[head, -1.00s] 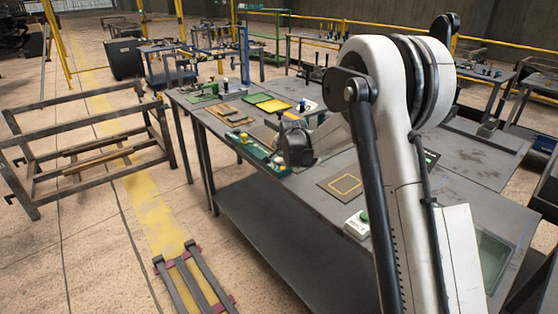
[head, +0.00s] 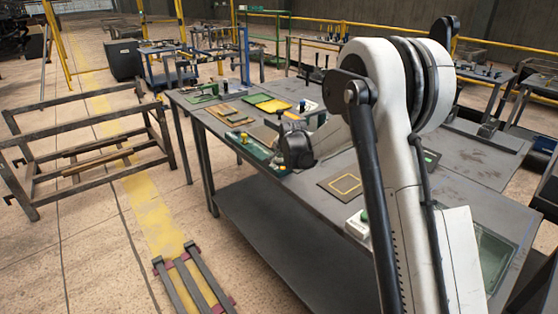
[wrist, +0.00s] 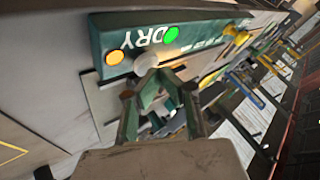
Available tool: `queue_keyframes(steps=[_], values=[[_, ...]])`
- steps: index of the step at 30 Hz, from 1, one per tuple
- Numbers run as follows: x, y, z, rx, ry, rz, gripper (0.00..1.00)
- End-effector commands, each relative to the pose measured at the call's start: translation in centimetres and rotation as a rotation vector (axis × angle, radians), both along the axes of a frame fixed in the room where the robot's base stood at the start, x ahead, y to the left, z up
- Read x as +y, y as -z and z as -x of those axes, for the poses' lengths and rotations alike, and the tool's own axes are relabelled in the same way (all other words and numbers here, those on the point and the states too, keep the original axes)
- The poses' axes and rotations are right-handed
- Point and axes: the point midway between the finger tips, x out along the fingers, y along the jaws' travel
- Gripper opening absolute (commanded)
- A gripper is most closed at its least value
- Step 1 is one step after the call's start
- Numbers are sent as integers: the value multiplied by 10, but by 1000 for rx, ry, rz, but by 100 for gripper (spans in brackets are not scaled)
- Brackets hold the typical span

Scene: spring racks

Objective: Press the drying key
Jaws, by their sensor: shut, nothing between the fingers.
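The dark green panel (wrist: 125,32) with the word DRY shows upside down in the wrist view. It has an orange disc (wrist: 115,57), a green disc (wrist: 171,34) and a pale round key-like part (wrist: 147,61) between and below them. My gripper (wrist: 157,76) is shut and empty, its tips over or beside the pale part. I cannot tell whether they touch. The tips cover part of the panel's near edge. In the head view the green panel (head: 256,153) lies at the table's left edge, its near end partly hidden by my dark gripper body.
The long grey table (head: 300,187) also holds a yellow tray (head: 268,104), a dark mat with a yellow square (head: 345,184) and a small box with a green button (head: 357,224). A metal rack (head: 85,150) stands on the floor at left.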

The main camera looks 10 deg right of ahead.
Motion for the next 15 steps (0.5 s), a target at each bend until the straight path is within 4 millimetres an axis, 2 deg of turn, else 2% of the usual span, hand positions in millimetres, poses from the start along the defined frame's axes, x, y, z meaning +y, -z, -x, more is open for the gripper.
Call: queue_keyframes(steps=[15], values=[[0,6,0,0,0,0,0]])
